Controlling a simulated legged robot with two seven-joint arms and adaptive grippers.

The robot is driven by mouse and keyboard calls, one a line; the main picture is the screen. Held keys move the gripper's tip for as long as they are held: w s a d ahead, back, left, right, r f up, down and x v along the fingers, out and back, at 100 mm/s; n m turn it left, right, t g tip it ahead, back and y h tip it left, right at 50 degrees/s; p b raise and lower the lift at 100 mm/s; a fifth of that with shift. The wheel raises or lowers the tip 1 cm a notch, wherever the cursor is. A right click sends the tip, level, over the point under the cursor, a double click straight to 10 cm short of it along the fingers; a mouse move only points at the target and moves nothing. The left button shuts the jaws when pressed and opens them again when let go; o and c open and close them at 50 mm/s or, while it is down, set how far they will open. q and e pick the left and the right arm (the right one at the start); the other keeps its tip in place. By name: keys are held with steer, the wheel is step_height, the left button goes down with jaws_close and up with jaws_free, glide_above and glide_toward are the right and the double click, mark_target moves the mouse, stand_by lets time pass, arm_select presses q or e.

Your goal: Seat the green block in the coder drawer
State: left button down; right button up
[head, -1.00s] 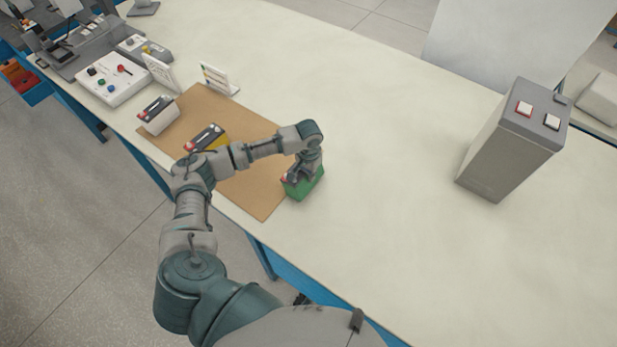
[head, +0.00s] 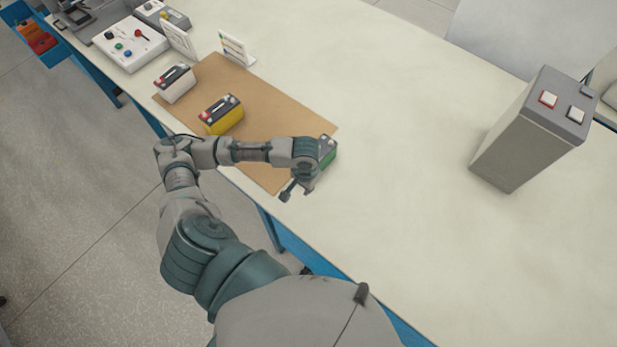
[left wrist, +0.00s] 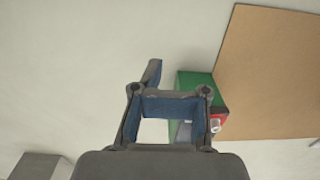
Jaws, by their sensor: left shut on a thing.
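The green block (head: 331,153) sits by the right edge of the brown mat (head: 290,108), partly hidden behind my left wrist in the head view. My left gripper (head: 295,191) is low over the table beside the block and is shut on it, though its grip is hard to make out. In the left wrist view, the green block (left wrist: 190,88) shows behind the right finger of my left gripper (left wrist: 180,82), with a red-and-dark top. I cannot identify the coder drawer. My right gripper is not in view.
A yellow block (head: 221,115) and a white block (head: 174,83) stand on the mat. White signs (head: 237,50) stand behind. A tall grey box (head: 530,130) stands at right. A white button panel (head: 130,44) is at upper left. The table's middle is clear.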

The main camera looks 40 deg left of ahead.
arm_select(q)
steer(key=shift+s+a, duration=0.1)
steer(key=shift+s, duration=0.05)
steer(key=c, duration=1)
jaws_free()
steer(key=shift+a, duration=0.15)
steer(key=shift+c, duration=0.2)
steer(key=o, duration=0.7)
steer(key=shift+c, duration=0.2)
steer(key=shift+d, duration=0.2)
